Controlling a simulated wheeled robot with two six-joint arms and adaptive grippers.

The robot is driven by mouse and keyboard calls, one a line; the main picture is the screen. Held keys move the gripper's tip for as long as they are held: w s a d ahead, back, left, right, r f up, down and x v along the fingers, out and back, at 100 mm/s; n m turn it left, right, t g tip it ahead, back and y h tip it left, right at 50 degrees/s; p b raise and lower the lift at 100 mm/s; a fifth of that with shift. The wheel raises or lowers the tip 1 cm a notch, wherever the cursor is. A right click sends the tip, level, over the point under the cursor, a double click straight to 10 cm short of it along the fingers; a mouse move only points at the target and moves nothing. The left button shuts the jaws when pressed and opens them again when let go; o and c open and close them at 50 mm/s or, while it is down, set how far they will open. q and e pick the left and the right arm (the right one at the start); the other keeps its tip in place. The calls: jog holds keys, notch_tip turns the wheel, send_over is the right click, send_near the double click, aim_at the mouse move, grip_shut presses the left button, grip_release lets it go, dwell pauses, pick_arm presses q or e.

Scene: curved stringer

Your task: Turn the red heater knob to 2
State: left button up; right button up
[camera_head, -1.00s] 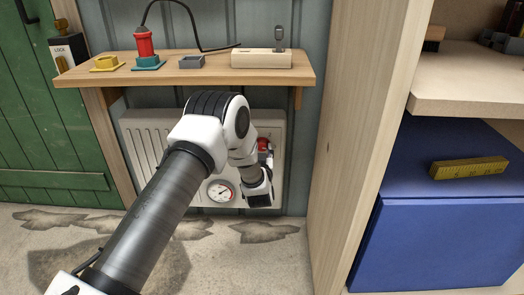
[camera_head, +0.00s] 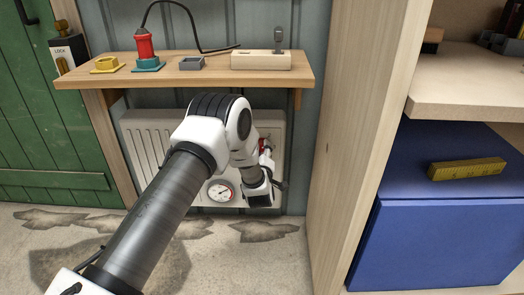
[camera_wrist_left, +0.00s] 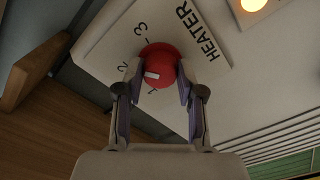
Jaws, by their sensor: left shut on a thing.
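The red heater knob (camera_wrist_left: 160,62) sits on a pale plate (camera_wrist_left: 105,45) marked HEATER, with 3, 2 and 1 around it. A white mark on the knob lies on the side facing 2 and 1; its exact heading is hard to tell. My left gripper (camera_wrist_left: 158,82) is shut on the knob, one finger on each side. In the head view, the knob (camera_head: 264,143) is a small red patch, partly hidden by my left gripper (camera_head: 266,158) in front of the white heater (camera_head: 141,141). My right gripper is not in view.
A wooden shelf (camera_head: 200,73) above the heater carries a red plug-like tool (camera_head: 144,45) with a cable and other small items. A round gauge (camera_head: 220,191) is low on the heater. A wooden upright (camera_head: 345,150) stands close right. An orange light (camera_wrist_left: 252,4) glows beside the plate.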

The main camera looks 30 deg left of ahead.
pick_arm(q)
jog(key=shift+n, duration=2.2)
jog(key=o, duration=1.1)
jog(key=shift+o, duration=0.2)
jog(key=v, duration=1.2)
